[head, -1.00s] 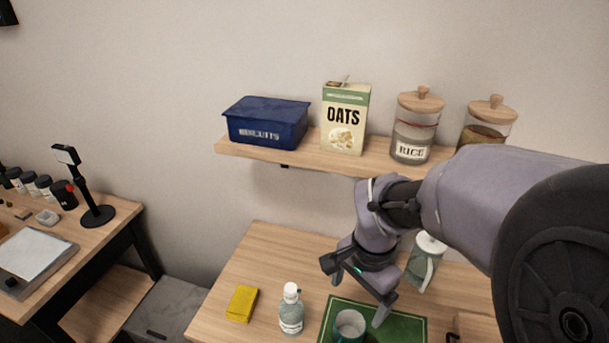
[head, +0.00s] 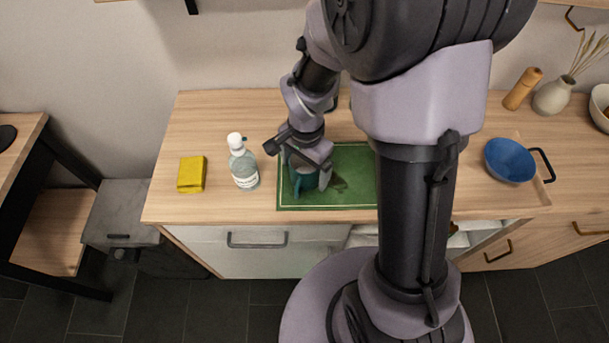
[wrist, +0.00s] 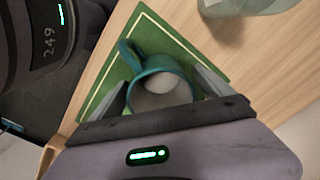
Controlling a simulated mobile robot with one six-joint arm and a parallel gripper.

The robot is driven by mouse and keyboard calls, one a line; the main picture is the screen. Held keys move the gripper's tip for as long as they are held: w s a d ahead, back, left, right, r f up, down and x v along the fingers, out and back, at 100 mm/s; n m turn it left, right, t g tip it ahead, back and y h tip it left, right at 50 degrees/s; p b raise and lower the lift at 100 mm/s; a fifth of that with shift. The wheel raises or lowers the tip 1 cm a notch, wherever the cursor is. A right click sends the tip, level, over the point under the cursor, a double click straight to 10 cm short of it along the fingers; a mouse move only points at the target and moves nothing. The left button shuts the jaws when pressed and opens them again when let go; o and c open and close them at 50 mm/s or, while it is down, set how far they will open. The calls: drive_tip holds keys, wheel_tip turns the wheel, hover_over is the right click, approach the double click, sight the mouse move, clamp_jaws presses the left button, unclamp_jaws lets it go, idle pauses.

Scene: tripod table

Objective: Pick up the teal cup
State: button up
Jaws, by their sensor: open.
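The teal cup (head: 302,184) stands upright on a green mat (head: 350,195) with a pale border line, on the wooden counter. In the wrist view the cup (wrist: 158,72) lies between my two fingers, its handle pointing to the upper left. My gripper (head: 308,178) is open and low at the cup, one finger on either side. In the wrist view my gripper (wrist: 164,92) shows a finger close to each side of the cup; I cannot tell whether they touch it. Part of the cup is hidden by my gripper.
A clear bottle with a white cap (head: 243,163) stands just left of the mat, near my gripper. A yellow sponge (head: 192,174) lies farther left. A blue pan (head: 510,161) sits at the right. The counter's front edge runs just below the mat.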

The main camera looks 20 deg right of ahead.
drive_tip(key=shift+f, duration=0.45)
drive_tip(key=shift+r, duration=0.2)
drive_tip(key=shift+c, duration=0.9)
drive_tip(key=c, duration=1.5)
